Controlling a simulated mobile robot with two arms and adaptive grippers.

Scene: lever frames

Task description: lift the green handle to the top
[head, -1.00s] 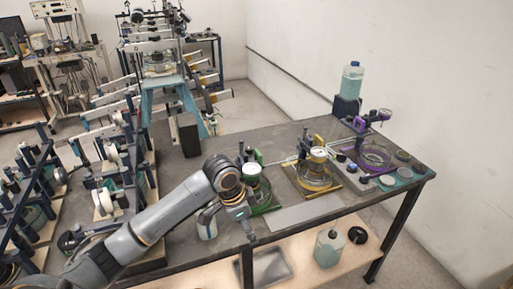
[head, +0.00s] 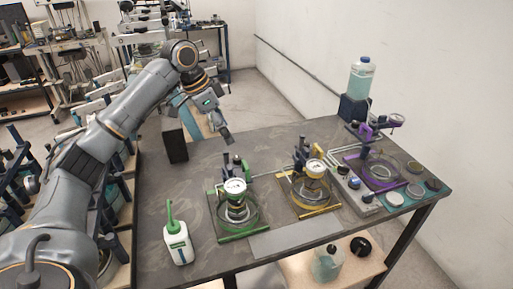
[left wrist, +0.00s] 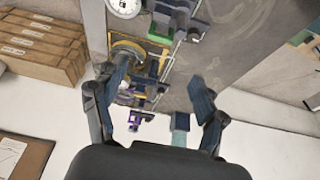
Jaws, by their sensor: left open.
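The green lever frame (head: 213,218) stands at the front left of the dark table, with a round white gauge (head: 235,186) over its dish. A small green part (head: 244,170), which looks like the handle, sits low behind the gauge; dark posts partly hide it. In the left wrist view a green block (left wrist: 160,31) shows near the top, beyond the fingers. My left gripper (head: 222,130) is above the table, behind and left of the green frame, apart from it. In the wrist view its fingers (left wrist: 160,84) are spread with nothing between them. My right gripper is out of view.
A yellow frame (head: 318,211) and a purple frame (head: 375,188) stand to the right. A white bottle with a green top (head: 177,246) is at the front left, and a black block (head: 175,142) is behind it. A clear bottle (head: 361,78) stands at the back right.

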